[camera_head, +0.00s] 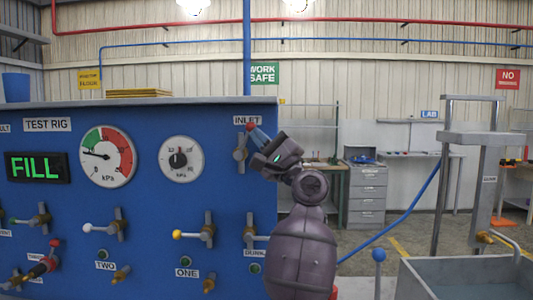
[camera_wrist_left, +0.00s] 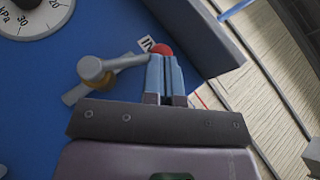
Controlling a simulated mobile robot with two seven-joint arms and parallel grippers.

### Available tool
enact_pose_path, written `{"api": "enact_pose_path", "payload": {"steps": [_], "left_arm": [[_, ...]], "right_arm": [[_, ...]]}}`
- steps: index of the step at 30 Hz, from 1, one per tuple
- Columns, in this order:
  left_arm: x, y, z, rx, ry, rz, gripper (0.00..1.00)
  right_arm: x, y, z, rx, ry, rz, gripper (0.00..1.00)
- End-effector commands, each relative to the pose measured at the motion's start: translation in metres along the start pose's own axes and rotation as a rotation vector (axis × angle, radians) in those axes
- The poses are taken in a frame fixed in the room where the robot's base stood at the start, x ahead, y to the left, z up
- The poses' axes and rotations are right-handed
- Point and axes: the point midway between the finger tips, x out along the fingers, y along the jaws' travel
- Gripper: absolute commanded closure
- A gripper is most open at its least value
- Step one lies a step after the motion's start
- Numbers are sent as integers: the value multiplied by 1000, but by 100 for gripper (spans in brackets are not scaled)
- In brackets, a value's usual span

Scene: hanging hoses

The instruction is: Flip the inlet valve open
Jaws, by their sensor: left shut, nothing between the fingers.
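The inlet valve (camera_head: 240,154) is on the upper right of the blue panel, below the INLET label (camera_head: 247,120). Its grey lever (camera_wrist_left: 122,63) ends in a red ball knob (camera_wrist_left: 162,49). In the head view the red knob (camera_head: 250,127) shows just at the fingertips. My left gripper (camera_head: 257,134) reaches the valve from the right. In the wrist view its blue fingers (camera_wrist_left: 165,75) are together with nothing between them, and their tips overlap the lower edge of the knob. I cannot tell whether they touch it. My right gripper is not in view.
The blue test rig panel (camera_head: 140,205) carries two gauges, a green FILL display (camera_head: 37,167) and several other valves, including a yellow-knobbed one (camera_head: 195,235). A grey water tank (camera_head: 460,280) stands at the lower right. The floor right of the panel is partly open.

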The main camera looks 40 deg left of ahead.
Motion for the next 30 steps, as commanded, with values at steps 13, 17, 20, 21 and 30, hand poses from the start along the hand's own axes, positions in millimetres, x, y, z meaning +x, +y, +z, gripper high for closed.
{"api": "enact_pose_path", "payload": {"steps": [13, 17, 20, 21, 30], "left_arm": [[19, 2, 9, -77, 0, 148, 100], [22, 3, 11, -79, 0, 148, 100], [24, 3, 13, -79, -1, 147, 100], [25, 3, 13, -78, -1, 147, 100], [27, 3, 15, -79, -3, 146, 100]], "right_arm": [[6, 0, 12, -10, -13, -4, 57], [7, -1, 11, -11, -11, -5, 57], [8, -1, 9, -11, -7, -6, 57], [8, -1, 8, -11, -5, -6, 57], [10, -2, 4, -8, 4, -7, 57]]}}
